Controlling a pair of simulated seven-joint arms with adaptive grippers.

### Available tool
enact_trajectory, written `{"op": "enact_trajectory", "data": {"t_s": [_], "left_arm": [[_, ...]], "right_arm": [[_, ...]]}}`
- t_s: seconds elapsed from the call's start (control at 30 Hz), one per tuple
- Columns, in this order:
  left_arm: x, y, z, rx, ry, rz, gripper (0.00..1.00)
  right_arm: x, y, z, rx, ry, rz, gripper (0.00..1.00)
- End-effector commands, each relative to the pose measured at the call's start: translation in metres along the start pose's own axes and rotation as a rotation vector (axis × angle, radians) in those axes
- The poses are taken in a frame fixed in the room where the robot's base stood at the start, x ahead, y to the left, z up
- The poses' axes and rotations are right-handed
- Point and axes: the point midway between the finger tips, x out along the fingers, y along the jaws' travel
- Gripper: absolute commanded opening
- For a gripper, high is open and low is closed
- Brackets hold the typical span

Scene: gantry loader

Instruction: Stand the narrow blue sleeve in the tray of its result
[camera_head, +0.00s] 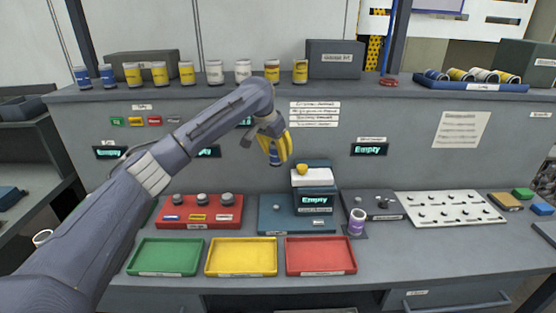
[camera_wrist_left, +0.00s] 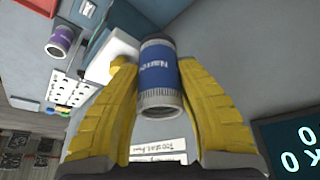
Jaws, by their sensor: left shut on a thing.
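My left gripper (camera_head: 279,151) is shut on a blue sleeve (camera_head: 275,158) above the back of the bench, left of and above the white-topped gauge unit (camera_head: 313,179). In the left wrist view the sleeve (camera_wrist_left: 157,70) sits between the two yellow fingers. It has a blue band with a partly visible word starting "Narro" and ribbed silver ends. The gauge unit's display reads "Empty". Three empty trays lie along the front: green (camera_head: 166,273), yellow (camera_head: 241,273) and red (camera_head: 320,271). Their labels are too small to read. My right gripper is out of view.
Several sleeves and tins stand on the back shelf (camera_head: 210,88). A purple-banded cup (camera_head: 356,222) stands right of the gauge unit. A red block with grey knobs (camera_head: 200,210) sits behind the trays. A white pegged board (camera_head: 452,208) lies to the right. The bench front right is clear.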

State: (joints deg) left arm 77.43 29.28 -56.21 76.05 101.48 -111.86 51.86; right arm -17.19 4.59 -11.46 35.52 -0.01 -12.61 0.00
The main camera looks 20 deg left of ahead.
Motion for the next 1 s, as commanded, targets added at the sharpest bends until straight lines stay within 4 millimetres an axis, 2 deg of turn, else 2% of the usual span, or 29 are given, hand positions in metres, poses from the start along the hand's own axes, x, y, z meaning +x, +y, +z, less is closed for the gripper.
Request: {"op": "enact_trajectory", "data": {"t_s": [0.67, 1.0], "left_arm": [[-0.007, 0.000, -0.003, -0.001, 0.002, 0.000, 0.00], [-0.020, 0.000, -0.009, -0.001, 0.003, 0.000, 0.00]], "right_arm": [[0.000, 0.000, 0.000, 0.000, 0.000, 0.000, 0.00], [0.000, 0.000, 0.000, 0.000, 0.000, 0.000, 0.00]]}}
